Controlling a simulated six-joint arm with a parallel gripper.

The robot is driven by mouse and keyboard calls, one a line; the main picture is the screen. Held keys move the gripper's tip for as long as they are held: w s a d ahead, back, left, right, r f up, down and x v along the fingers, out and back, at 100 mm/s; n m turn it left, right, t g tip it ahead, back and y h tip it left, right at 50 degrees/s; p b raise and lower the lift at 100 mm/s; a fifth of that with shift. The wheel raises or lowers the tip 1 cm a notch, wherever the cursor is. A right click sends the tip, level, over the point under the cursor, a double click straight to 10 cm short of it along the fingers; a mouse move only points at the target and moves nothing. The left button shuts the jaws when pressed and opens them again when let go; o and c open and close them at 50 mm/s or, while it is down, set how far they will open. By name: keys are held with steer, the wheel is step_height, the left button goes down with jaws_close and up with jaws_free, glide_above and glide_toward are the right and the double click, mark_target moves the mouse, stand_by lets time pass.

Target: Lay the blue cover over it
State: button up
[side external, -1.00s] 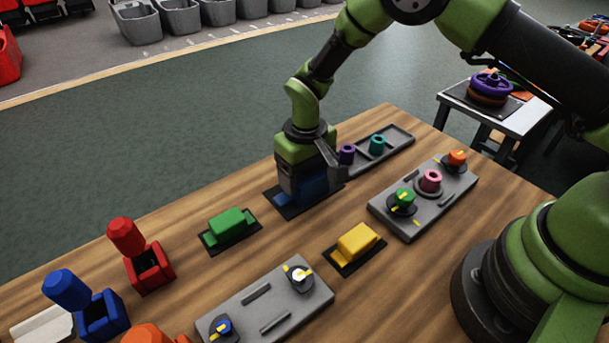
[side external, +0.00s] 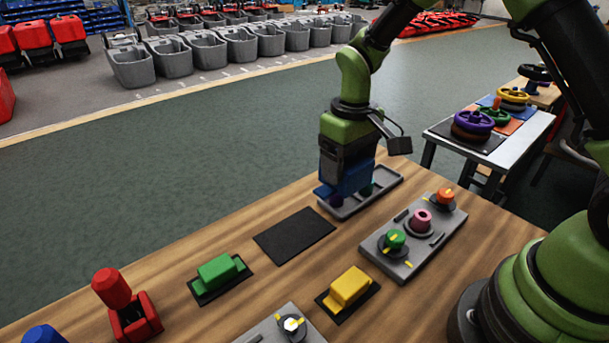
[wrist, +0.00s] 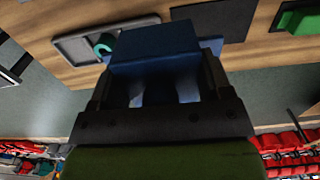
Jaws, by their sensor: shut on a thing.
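My gripper (side external: 346,168) is shut on the blue cover (side external: 352,183) and holds it up off its black mat (side external: 294,236), which is bare. The cover is at the shallow grey tray (side external: 388,190), above or just over its near part. I cannot tell whether the cover touches anything below.
A grey panel (side external: 385,262) with green, pink and orange knobs lies to the right. A green block (side external: 217,272) and a yellow block (side external: 349,287) sit on black mats nearer the front. A red holder (side external: 136,318) stands front left. Wood between the mats is clear.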

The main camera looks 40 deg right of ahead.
steer(key=s+d, duration=0.5)
steer(key=d, duration=0.1)
glide_toward(425, 215)
steer(key=shift+w+f, duration=0.1)
steer(key=shift+f, duration=3)
steer(key=shift+f, duration=0.35)
steer(key=shift+f, duration=0.35)
steer(key=shift+f, duration=0.7)
steer(key=o, duration=1)
